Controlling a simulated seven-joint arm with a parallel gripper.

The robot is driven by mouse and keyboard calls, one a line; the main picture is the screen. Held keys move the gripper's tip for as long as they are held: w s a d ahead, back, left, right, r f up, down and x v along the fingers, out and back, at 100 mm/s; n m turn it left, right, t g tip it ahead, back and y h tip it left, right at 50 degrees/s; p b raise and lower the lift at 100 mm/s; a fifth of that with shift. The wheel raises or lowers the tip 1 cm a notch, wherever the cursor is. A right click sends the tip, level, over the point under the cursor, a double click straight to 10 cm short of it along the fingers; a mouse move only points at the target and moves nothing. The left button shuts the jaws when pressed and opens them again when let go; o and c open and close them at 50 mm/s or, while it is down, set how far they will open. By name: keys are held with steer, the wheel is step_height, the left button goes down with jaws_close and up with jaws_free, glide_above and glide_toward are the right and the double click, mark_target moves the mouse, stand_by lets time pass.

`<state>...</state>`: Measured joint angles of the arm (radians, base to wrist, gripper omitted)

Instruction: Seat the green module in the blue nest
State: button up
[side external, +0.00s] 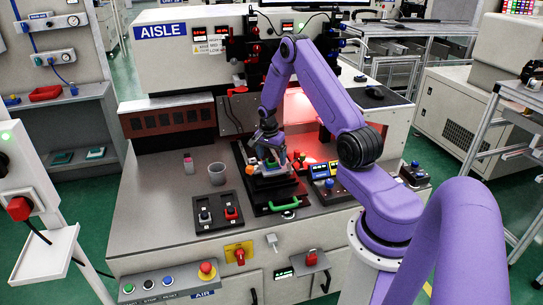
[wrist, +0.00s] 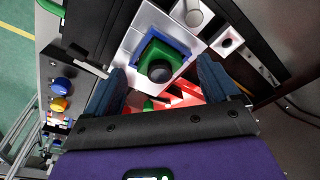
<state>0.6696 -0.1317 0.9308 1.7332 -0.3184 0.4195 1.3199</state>
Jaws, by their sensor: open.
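The green module (wrist: 148,57), with a round black knob on top, sits within the blue nest (wrist: 182,46) on a pale metal plate in the wrist view. Blue edging shows along some of its sides; I cannot tell whether it is fully down or slightly raised. My gripper (wrist: 163,84) is open, its two dark blue fingers apart on either side of the module's near end. In the side external view my gripper (side external: 271,155) is low over the fixture, where the green module (side external: 274,168) shows only as a small patch, partly hidden by the fingers.
A green handle (side external: 284,206) lies at the fixture's front. A grey cup (side external: 218,174) and a black switch box (side external: 218,212) stand to its left. A blue-and-yellow control box (side external: 322,171) stands close on the right.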

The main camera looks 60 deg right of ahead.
steer(key=shift+r, duration=0.1)
step_height(320, 180, up, 17)
steer(key=a, duration=0.2)
steer(key=shift+a, duration=0.35)
steer(key=s+a+r+n, duration=0.2)
steer(key=a+n, duration=0.3)
steer(key=a, duration=0.4)
steer(key=s+a+r+n+y, duration=0.1)
steer(key=s+a+n, duration=0.1)
steer(key=a+n, duration=0.5)
steer(key=s+a+r+n, duration=0.2)
steer(key=a+n, duration=0.1)
steer(key=a, duration=0.8)
steer(key=s+a+n, duration=0.3)
steer(key=s+n, duration=0.4)
steer(key=s, duration=0.4)
steer(key=s+a+n+y, duration=0.1)
steer(key=s+a+n, duration=0.3)
steer(key=s+n, duration=0.4)
steer(key=s, duration=0.3)
steer(key=shift+s+n, duration=0.15)
steer(key=shift+n, duration=0.15)
